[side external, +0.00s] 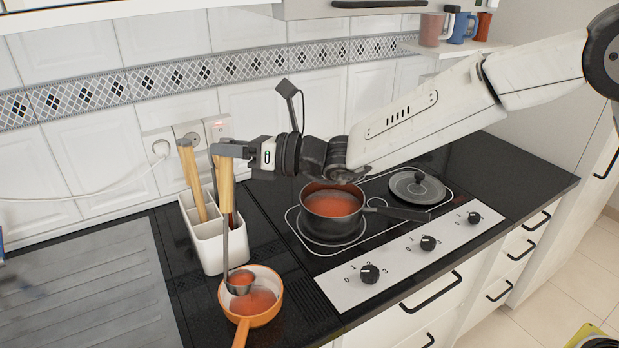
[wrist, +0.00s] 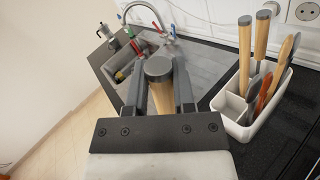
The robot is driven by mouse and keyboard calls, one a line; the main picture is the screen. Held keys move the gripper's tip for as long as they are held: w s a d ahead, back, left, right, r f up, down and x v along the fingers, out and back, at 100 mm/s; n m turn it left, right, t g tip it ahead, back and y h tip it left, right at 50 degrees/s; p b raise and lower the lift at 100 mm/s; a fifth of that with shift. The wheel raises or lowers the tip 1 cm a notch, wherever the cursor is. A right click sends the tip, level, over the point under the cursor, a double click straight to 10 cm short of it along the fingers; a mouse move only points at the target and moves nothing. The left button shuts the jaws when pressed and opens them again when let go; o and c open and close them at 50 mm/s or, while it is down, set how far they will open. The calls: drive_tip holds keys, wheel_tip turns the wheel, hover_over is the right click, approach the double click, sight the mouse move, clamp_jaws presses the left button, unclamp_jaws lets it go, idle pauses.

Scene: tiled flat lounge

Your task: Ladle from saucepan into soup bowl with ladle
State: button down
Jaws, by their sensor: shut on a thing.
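My gripper (side external: 226,151) is shut on the wooden handle of the ladle (side external: 227,189). The ladle hangs upright; in the wrist view its handle end (wrist: 159,72) sits between my two fingers. Its metal cup holds red-orange soup and is over or just inside the orange soup bowl (side external: 273,313). Whether the cup touches the bowl is unclear. The bowl has a side handle pointing to the front, and red-orange soup lies in it. The dark saucepan (side external: 312,207) stands on a hob ring to the right with red-orange soup inside, its handle pointing right.
A white utensil holder (side external: 224,257) with wooden-handled tools stands close behind the bowl; it also shows in the wrist view (wrist: 242,126). A lid (side external: 417,188) lies behind the saucepan's handle. Hob knobs line the front. The sink drainer (side external: 90,285) is at left.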

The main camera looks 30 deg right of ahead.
drive_tip(key=shift+w+d+f+m, duration=0.3)
drive_tip(key=shift+w+d+m, duration=0.3)
drive_tip(key=shift+w+d, duration=0.3)
drive_tip(key=shift+w+d+f+m, duration=0.3)
drive_tip(key=shift+w+d+m, duration=0.3)
drive_tip(key=shift+w+d, duration=0.2)
drive_tip(key=w+d+f+m+t, duration=0.1)
drive_tip(key=w+d+f+m, duration=0.6)
drive_tip(key=f, duration=0.3)
drive_tip(key=shift+w+d+f+m, duration=0.2)
drive_tip(key=shift+w+d+m, duration=0.1)
drive_tip(key=shift+w+d, duration=0.3)
idle(3.7)
drive_tip(key=shift+d+f, duration=0.1)
drive_tip(key=shift+d, duration=0.05)
drive_tip(key=shift+w+d+f+m+t, duration=0.15)
drive_tip(key=shift+w+d+f+m, duration=0.15)
drive_tip(key=shift+f, duration=0.25)
drive_tip(key=shift+w+d+f+m+t, duration=0.1)
drive_tip(key=shift+d+f+m+t, duration=0.05)
drive_tip(key=shift+f+m, duration=0.35)
